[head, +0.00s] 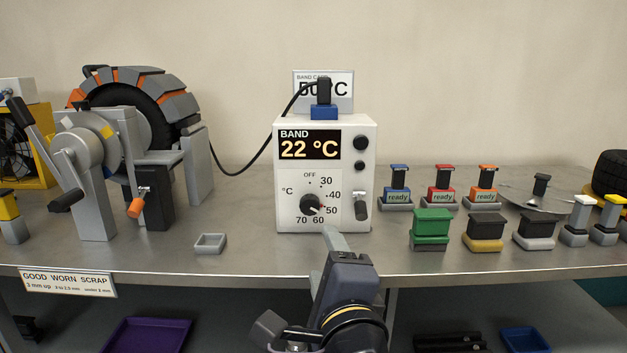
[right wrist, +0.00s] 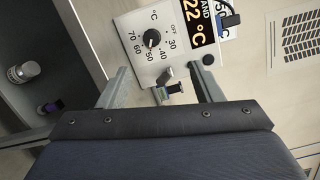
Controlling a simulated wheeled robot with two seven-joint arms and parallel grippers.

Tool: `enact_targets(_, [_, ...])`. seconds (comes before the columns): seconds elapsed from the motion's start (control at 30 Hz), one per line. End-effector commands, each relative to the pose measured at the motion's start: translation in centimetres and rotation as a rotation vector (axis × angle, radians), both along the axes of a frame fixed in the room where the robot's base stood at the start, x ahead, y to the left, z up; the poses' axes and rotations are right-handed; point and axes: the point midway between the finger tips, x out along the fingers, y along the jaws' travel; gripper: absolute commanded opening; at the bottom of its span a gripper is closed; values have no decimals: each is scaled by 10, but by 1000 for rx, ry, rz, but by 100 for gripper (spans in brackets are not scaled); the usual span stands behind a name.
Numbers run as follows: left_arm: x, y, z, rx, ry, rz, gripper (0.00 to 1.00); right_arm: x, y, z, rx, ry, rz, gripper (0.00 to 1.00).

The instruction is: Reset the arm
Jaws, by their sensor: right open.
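My right gripper (head: 333,240) is in front of the white band heater box (head: 290,170), low at its front. In the right wrist view its two fingers (right wrist: 163,88) are spread apart with nothing held between them. The box's small lever (right wrist: 170,88) shows beyond the gap between the fingers; I cannot tell if anything touches it. The black dial knob (head: 310,205) has a red mark near 50, and the display (head: 309,146) reads 22 °C. My left gripper is not in view.
A tyre clamp machine (head: 95,150) with a tyre stands at the left. A small grey tray (head: 210,243) lies near the bench edge. Several stamp-like blocks (head: 431,229) stand at the right. A cable runs from the machine to the box top. Bench between tray and box is clear.

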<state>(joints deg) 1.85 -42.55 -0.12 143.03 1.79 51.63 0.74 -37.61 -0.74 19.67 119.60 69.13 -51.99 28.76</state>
Motion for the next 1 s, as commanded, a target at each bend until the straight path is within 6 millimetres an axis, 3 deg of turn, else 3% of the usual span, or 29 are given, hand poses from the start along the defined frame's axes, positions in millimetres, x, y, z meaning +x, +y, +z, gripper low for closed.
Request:
enact_targets(0.2, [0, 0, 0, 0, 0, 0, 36, 4, -22, 1, -174, -73, 114, 59])
enact_targets(0.37, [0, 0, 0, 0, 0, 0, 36, -4, -46, -19, -409, -104, 235, 59])
enact_targets(0.47, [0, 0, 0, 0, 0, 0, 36, -20, -71, -54, -635, -75, 340, 59])
enact_targets(0.6, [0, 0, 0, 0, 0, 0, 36, -59, -112, -124, -936, 55, 510, 59])
enact_targets(0.7, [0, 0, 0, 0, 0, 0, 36, -86, -134, -162, -1065, 155, 606, 59])
enact_targets(1.0, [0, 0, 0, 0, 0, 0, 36, -160, -184, -236, -1253, 424, 818, 59])
